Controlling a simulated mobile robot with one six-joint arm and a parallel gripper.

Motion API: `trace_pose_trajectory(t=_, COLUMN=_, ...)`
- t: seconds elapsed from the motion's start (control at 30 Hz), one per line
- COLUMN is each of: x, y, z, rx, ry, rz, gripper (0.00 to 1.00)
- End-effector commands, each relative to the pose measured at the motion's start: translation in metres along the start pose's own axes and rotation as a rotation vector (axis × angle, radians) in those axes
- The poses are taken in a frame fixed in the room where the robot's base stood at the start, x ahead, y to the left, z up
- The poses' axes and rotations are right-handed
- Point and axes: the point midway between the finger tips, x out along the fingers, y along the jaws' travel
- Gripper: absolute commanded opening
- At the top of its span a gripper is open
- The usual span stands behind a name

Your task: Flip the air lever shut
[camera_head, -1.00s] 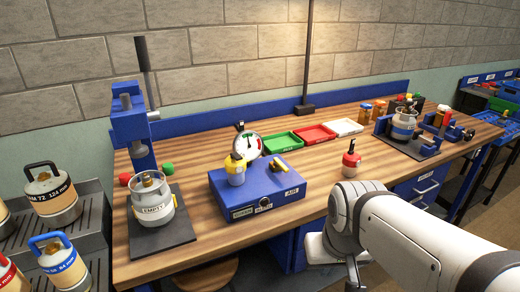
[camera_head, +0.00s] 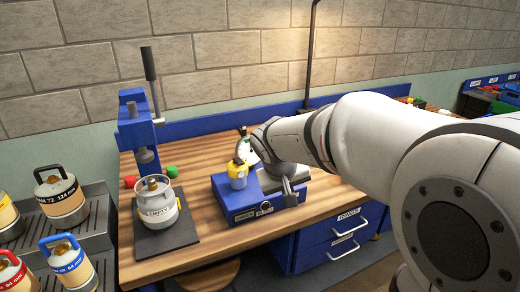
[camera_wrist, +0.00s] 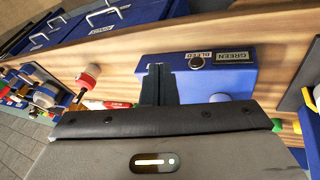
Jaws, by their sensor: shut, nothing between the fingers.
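The blue air box (camera_head: 270,213) stands on the wooden bench, with a yellow-topped fitting (camera_head: 238,172) on its left part. It also shows in the wrist view (camera_wrist: 237,80), with a small round button and a GREEN label. The air lever is hidden behind my arm and gripper in the head view, and I cannot make it out in the wrist view, so its position cannot be told. My gripper (camera_head: 288,200) is shut and empty at the right end of the box. Its dark fingers (camera_wrist: 159,78) are together beside the box; whether they touch the lever is hidden.
A rack (camera_head: 95,210) with several canisters is at the far left. My arm covers much of the bench's right side. The front bench strip is clear.

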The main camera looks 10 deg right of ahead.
Motion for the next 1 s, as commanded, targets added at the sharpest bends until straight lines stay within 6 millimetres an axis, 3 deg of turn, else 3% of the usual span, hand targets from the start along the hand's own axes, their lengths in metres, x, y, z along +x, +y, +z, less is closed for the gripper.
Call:
trace_pose_trajectory(t=0.03, x=0.003, y=-0.008, z=-0.029, rx=-0.025, ry=0.024, rz=0.025, gripper=0.00)
trace_pose_trajectory(t=0.1, x=0.008, y=-0.018, z=-0.060, rx=-0.046, ry=0.060, rz=0.057, gripper=0.00)
trace_pose_trajectory(t=0.2, x=0.014, y=-0.033, z=-0.096, rx=-0.069, ry=0.109, rz=0.089, gripper=0.00)
trace_pose_trajectory(t=0.3, x=0.019, y=-0.043, z=-0.117, rx=-0.083, ry=0.141, rz=0.108, gripper=0.00)
trace_pose_trajectory(t=0.47, x=0.022, y=-0.050, z=-0.130, rx=-0.090, ry=0.163, rz=0.120, gripper=0.00)
trace_pose_trajectory(t=0.8, x=0.024, y=-0.049, z=-0.130, rx=-0.090, ry=0.162, rz=0.120, gripper=0.00)
trace_pose_trajectory(t=1.0, x=0.045, y=-0.046, z=-0.133, rx=-0.090, ry=0.158, rz=0.121, gripper=0.00)
